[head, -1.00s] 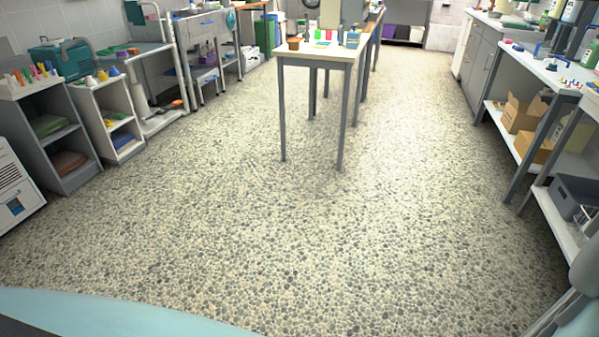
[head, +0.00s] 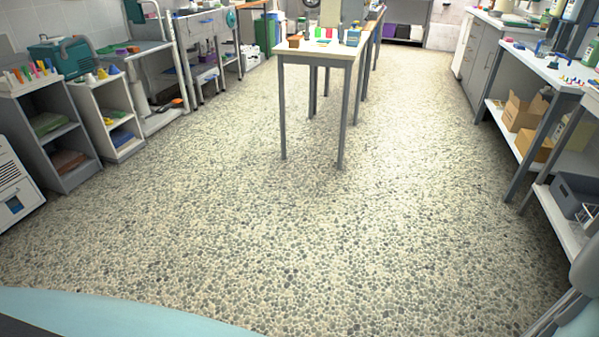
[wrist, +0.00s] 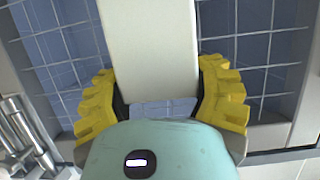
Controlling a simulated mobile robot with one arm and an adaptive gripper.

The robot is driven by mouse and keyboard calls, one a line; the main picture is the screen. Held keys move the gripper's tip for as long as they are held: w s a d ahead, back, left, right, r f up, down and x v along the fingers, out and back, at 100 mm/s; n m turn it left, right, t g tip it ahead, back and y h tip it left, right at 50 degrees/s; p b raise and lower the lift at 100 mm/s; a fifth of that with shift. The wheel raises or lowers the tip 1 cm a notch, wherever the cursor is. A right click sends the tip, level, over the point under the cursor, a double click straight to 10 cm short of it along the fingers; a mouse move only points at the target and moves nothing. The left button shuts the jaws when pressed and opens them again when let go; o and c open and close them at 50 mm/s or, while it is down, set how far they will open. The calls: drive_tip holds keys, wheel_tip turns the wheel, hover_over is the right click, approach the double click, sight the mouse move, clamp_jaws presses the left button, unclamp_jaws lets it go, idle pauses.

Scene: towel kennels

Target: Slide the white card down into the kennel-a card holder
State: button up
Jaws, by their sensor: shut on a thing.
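In the wrist view, the white card (wrist: 150,45) is a long pale strip running up out of the top of the picture. My gripper (wrist: 158,78) has a yellow ridged finger on each side of the card and is shut on it. The far end of the card is out of view. Neither the card nor my gripper shows in the head view. I cannot make out the kennel-a card holder in any view.
A blue-grey surface with pale grid lines (wrist: 258,50) lies behind the card in the wrist view. Shiny metal cylinders (wrist: 25,128) show at lower left. In the head view, a narrow table (head: 318,50) stands mid-room, shelving (head: 50,130) is at left, and the speckled floor (head: 270,230) is clear.

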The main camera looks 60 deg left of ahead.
drive_tip(key=shift+f+b, duration=2.2)
drive_tip(key=shift+b, duration=0.25)
drive_tip(key=o, duration=1.2)
drive_tip(key=shift+a, duration=0.1)
drive_tip(key=v, duration=1.2)
